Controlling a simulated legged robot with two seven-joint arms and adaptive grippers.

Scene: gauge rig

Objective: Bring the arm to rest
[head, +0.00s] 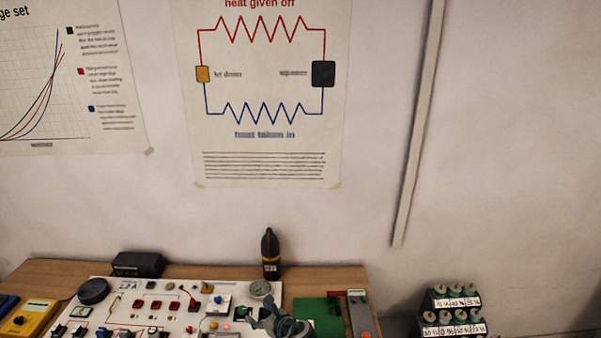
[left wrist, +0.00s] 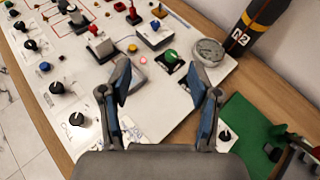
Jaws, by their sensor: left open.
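My left gripper (head: 283,322) shows at the bottom edge of the head view, in front of the white panel's right end. In the left wrist view the left gripper (left wrist: 160,82) has its two blue-padded fingers spread apart with nothing held between them. The white panel (head: 225,294) lies beneath it, with several knobs, red switches and lamps. My right gripper is in neither view.
A dark bottle (head: 270,254) stands upright behind the gauge. A green board (head: 320,314) and a grey handheld device (head: 360,312) lie to the right. A yellow meter (head: 30,317) is at the left. Small bottles (head: 455,290) stand in a tiered rack (head: 457,302) further right.

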